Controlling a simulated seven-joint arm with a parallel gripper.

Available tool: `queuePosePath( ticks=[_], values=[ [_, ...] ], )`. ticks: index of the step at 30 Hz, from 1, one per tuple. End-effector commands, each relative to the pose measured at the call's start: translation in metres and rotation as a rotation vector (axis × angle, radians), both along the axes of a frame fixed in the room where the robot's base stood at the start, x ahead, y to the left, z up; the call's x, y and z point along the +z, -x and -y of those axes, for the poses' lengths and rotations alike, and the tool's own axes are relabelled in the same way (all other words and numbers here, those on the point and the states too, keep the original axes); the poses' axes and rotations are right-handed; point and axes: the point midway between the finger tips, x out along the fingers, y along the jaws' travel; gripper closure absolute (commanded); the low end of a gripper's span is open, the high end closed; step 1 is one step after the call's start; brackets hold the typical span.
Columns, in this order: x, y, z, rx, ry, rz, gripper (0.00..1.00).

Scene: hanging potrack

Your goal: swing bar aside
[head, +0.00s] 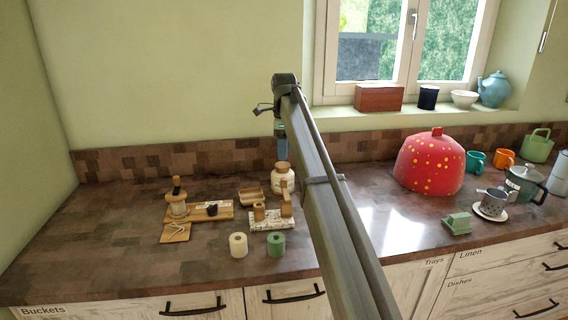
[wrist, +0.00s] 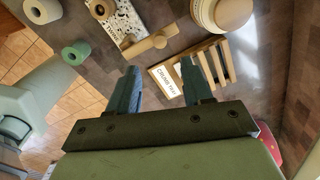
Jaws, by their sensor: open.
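A pale wooden bar (wrist: 150,42) shows in the wrist view, lying across a white speckled board (wrist: 128,22). In the head view the same speckled board (head: 268,222) stands on the counter with an upright wooden piece (head: 286,203) and a short wooden cylinder (head: 259,212). I cannot tell for certain that this bar is the one named. My gripper (wrist: 158,88) is open, its two blue-grey fingers apart with nothing held between them. It hangs above the counter, and its fingers (head: 281,150) are partly hidden by my arm in the head view.
A slatted wooden rack (wrist: 212,66) with a labelled plate lies near the fingers. A cream jar (head: 283,180) stands behind the board. A cream roll (head: 238,245) and a green roll (head: 276,244) stand in front. A red dotted cover (head: 430,165) is farther right.

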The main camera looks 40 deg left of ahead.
Motion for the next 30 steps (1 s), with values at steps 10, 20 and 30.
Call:
queuePosePath(
  ticks=[10, 20, 30],
  values=[
    [0.034, 0.000, 0.000, 0.000, 0.000, 0.000, 0.50],
    [0.035, 0.000, 0.000, 0.000, 0.000, 0.000, 0.50],
    [0.035, -0.003, 0.003, -0.003, -0.005, 0.002, 0.50]
  ],
)
